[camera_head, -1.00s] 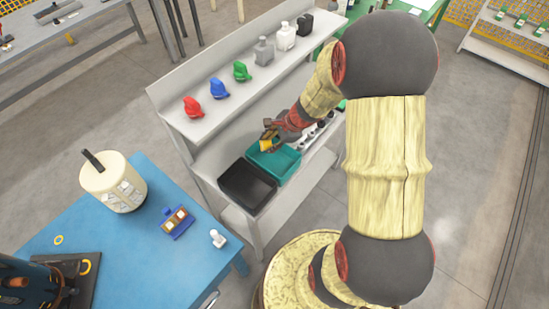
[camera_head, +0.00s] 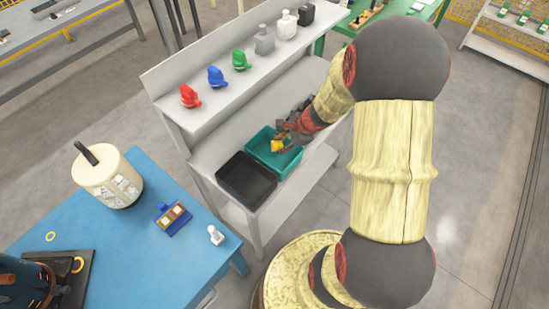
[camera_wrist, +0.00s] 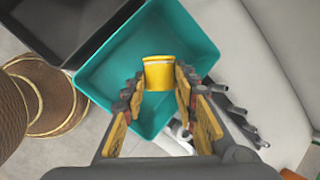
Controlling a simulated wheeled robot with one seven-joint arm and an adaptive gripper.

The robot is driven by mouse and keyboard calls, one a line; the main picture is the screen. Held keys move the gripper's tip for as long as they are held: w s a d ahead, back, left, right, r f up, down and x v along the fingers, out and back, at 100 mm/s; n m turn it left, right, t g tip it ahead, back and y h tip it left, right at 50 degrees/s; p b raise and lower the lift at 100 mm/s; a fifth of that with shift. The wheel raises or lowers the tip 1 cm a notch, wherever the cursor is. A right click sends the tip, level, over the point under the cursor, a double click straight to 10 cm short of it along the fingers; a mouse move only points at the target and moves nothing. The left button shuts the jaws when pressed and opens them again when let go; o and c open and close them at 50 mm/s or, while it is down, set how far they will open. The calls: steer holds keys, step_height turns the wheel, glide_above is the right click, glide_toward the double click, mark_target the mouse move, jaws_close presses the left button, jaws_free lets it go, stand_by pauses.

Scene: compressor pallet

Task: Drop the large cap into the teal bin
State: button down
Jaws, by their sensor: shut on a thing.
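The large cap (camera_wrist: 159,73) is a yellow cylinder with a thin pale band near its top. My gripper (camera_wrist: 160,90) is shut on it, with one finger on each side. In the wrist view the cap shows over the inside of the teal bin (camera_wrist: 100,72). In the head view the yellow cap (camera_head: 277,146) and my gripper (camera_head: 281,136) are over the teal bin (camera_head: 291,167), inside its outline. The cap's height above the bin floor is hard to tell.
A black bin (camera_head: 246,180) stands beside the teal bin on the grey bench (camera_head: 203,157). Red, blue and green parts and several bottles stand on the upper shelf (camera_head: 212,109). A blue table (camera_head: 120,245) with a cream canister (camera_head: 107,178) is at the left.

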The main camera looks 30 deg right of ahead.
steer(key=c, duration=1.3)
jaws_free()
steer(key=v, duration=1.2)
steer(key=shift+a, duration=0.1)
